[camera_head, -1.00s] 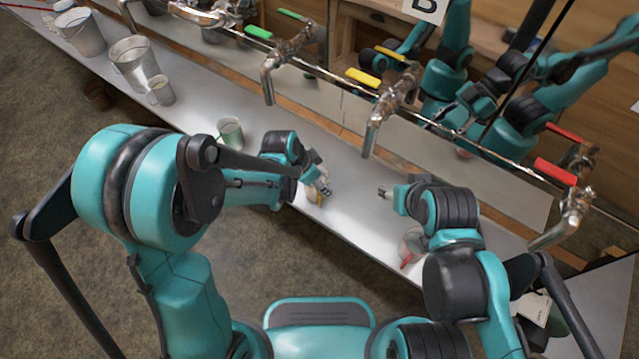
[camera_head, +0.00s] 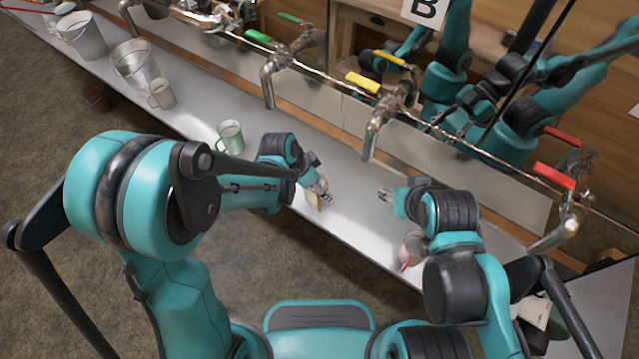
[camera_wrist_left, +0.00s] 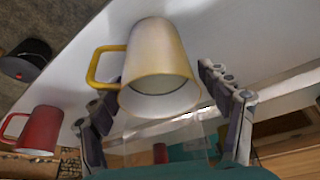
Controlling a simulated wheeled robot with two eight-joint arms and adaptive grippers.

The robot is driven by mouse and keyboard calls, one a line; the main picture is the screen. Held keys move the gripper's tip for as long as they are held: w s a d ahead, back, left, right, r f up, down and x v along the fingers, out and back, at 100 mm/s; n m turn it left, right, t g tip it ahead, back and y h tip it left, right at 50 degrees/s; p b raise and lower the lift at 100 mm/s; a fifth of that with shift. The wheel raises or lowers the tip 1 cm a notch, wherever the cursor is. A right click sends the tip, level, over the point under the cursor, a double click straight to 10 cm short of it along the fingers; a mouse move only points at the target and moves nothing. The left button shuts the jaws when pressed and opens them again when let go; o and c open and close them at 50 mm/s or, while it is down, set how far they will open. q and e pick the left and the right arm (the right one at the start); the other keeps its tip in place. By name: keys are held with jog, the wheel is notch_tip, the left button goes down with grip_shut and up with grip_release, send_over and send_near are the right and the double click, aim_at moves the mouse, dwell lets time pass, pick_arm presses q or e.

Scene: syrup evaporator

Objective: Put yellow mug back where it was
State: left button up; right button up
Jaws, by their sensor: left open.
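The yellow mug (camera_wrist_left: 160,55) has a pale yellow body and a yellow handle on its left in the left wrist view. It stands on the metal shelf (camera_wrist_left: 190,15). In the head view only a small part of the yellow mug (camera_head: 320,204) shows beside my left gripper (camera_head: 322,190); the rest is hidden. In the left wrist view the fingers of my left gripper (camera_wrist_left: 165,112) are open, one on each side of the mug's rim, with gaps visible. My right gripper (camera_head: 386,195) is over the shelf to the right, apart from the mug; its finger opening is unclear.
A green mug (camera_head: 230,135) stands left of my left gripper. A red-handled mug (camera_head: 410,250) is by my right arm. Metal buckets (camera_head: 135,65) stand at the far left. Taps with a yellow handle (camera_head: 363,82) and a red handle (camera_head: 555,176) overhang the shelf.

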pick_arm(q)
jog(key=p+v, duration=0.3)
jog(key=v, duration=0.8)
jog(key=shift+p, duration=0.3)
jog(key=s+a+r+n+t+y, duration=0.2)
jog(key=s+a+r+n, duration=0.2)
jog(key=a, duration=0.3)
jog(key=s+a+r+n+t+y, duration=0.1)
jog(key=s+a+r+n+t, duration=0.1)
jog(key=s+a+r+n, duration=0.3)
jog(key=s+a+n, duration=0.1)
jog(key=a+n, duration=0.1)
jog(key=shift+a+r+n+t+y, duration=0.2)
jog(key=shift+a+n+t+y, duration=0.1)
jog(key=shift+t+y, duration=0.1)
jog(key=shift+d+f, duration=0.1)
